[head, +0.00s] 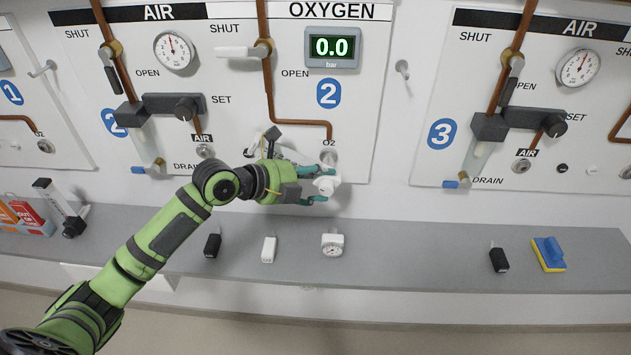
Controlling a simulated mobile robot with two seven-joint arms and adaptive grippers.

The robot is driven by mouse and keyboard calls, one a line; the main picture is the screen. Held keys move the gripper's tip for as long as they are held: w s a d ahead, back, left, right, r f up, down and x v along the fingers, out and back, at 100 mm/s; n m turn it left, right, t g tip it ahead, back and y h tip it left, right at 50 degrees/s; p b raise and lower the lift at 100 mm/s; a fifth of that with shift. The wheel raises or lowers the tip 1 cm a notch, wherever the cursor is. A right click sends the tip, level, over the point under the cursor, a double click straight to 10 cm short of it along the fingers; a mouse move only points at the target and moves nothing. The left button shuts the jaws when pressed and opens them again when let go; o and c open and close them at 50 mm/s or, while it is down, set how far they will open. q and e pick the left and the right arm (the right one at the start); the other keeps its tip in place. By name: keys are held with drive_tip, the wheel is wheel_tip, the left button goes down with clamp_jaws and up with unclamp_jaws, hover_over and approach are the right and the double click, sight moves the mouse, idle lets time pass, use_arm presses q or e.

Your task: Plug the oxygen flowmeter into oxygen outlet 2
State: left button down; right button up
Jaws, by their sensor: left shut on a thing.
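My left gripper (322,185) is shut on a small white fitting, which looks like the oxygen flowmeter (326,185). It holds it just below and in front of oxygen outlet 2 (331,156), the round metal socket marked O2 on the oxygen panel (352,110). Much of the held piece is hidden by the fingers, and I cannot tell whether it touches the outlet. The panel display (332,47) reads 0.0 bar. The white oxygen valve lever (238,52) lies level below the word SHUT. My right gripper is not in view.
The grey shelf (390,262) below holds a white gauge piece (332,244), a white block (269,249), black blocks (212,245) (499,260) and a blue-yellow sponge (548,254). A clear-tubed black flowmeter (62,207) stands at left. Air panels flank the oxygen panel.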

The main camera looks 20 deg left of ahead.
use_arm(q)
drive_tip(key=shift+w+a+r, duration=0.1)
drive_tip(key=shift+w+r, duration=0.05)
drive_tip(key=shift+r, duration=0.15)
drive_tip(key=shift+c, duration=2.3)
unclamp_jaws()
drive_tip(key=shift+o, duration=0.4)
drive_tip(key=shift+f, duration=0.15)
drive_tip(key=v, duration=1.2)
drive_tip(key=shift+f, duration=0.15)
